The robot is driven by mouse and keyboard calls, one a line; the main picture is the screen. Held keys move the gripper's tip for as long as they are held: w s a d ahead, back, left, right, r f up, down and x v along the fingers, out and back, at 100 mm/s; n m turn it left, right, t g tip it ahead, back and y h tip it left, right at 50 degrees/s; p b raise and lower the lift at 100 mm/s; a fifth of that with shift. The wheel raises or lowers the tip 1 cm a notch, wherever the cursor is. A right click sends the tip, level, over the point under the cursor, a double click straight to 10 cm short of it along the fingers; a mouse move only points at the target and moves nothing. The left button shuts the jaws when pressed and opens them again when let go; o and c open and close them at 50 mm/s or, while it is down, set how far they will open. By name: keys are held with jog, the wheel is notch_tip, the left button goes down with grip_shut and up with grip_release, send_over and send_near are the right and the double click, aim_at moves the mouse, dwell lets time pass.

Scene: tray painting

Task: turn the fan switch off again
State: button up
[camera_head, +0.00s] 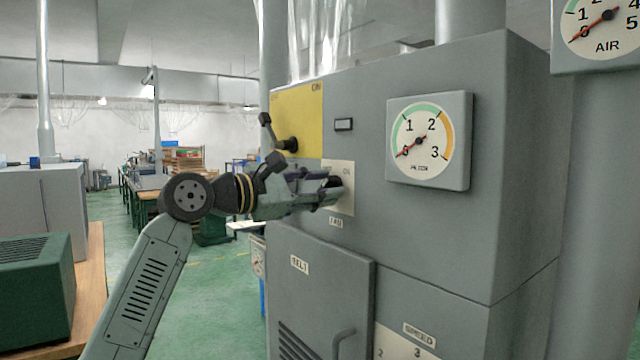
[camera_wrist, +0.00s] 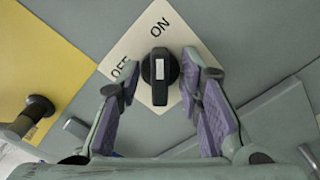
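The fan switch is a black rotary knob (camera_wrist: 160,92) with a white mark, on a cream plate (camera_wrist: 182,33) lettered OFF and ON. In the wrist view the white mark points up the picture towards ON, with OFF to the left. My gripper (camera_wrist: 162,80) is open, with one purple-padded finger on each side of the knob. Gaps show on both sides, the right one narrower. In the head view my gripper (camera_head: 329,190) is at the plate (camera_head: 346,206) above the FAN label (camera_head: 336,222), and its fingers partly hide the knob.
Left of the plate is a yellow panel (camera_head: 312,115) with a black lever (camera_head: 287,145), close to my wrist. A gauge (camera_head: 430,141) sticks out to the right, its needle near 0. Below is a cabinet door (camera_head: 320,290) with a protruding handle (camera_head: 343,342).

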jog(key=shift+c, duration=0.2)
grip_shut()
dwell(0.6)
jog(key=n, duration=0.4)
jog(key=shift+w+a+n, duration=0.1)
jog(key=shift+n, duration=0.3)
jog(key=shift+w+a+n, duration=0.1)
jog(key=shift+w+n, duration=0.05)
jog(key=shift+n, duration=3.15)
jog(key=shift+w+a+n, duration=0.1)
jog(key=shift+n, duration=3.2)
